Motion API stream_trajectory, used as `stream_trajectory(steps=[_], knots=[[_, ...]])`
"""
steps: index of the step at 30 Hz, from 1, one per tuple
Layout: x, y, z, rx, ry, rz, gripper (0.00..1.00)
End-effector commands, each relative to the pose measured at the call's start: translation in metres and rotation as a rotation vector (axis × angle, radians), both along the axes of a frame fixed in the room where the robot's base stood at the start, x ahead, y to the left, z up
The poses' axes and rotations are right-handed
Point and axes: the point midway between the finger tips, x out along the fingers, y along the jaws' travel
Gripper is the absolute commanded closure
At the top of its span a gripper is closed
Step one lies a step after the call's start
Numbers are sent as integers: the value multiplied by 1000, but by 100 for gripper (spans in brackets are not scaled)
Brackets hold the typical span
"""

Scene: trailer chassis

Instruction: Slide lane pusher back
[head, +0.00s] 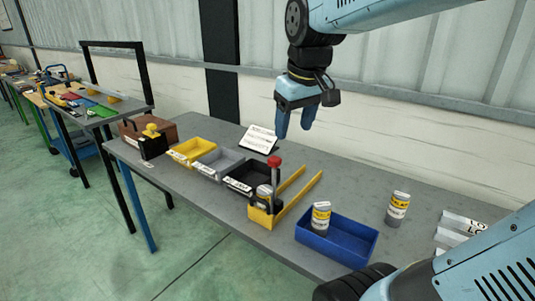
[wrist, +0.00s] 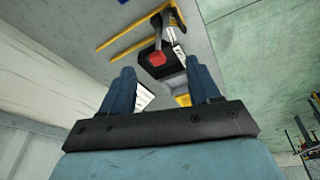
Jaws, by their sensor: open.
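The lane pusher has a red knob (head: 274,161) on an upright dark post. It stands at the yellow lane (head: 262,217), whose two yellow rails (head: 306,189) run back toward the wall. A labelled can (head: 264,198) sits at the lane's front end, beside the post. My gripper (head: 295,130) hangs above and behind the knob, apart from it, fingers down and open. In the wrist view the open fingers (wrist: 161,82) are empty, and the red knob (wrist: 157,59) shows beyond the gap between them. The pusher's lower part is partly hidden.
A blue bin (head: 352,240) with a can (head: 321,217) stands to the right, and another can (head: 397,208) stands farther right. Black (head: 236,183), grey and yellow bins line the left side. A tilted white sign (head: 261,138) stands behind. The bench behind the rails is clear.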

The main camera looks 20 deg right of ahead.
Motion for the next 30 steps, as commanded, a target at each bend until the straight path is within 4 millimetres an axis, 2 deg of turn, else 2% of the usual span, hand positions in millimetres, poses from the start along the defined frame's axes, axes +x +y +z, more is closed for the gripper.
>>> stream_trajectory(steps=[1,9,15,23,30], knots=[[15,0,1,-9,32,35,38],[79,1,1,-48,186,232,38],[109,3,-3,-59,255,330,38],[119,4,-12,-62,282,366,38],[118,4,-47,-62,283,365,38]])
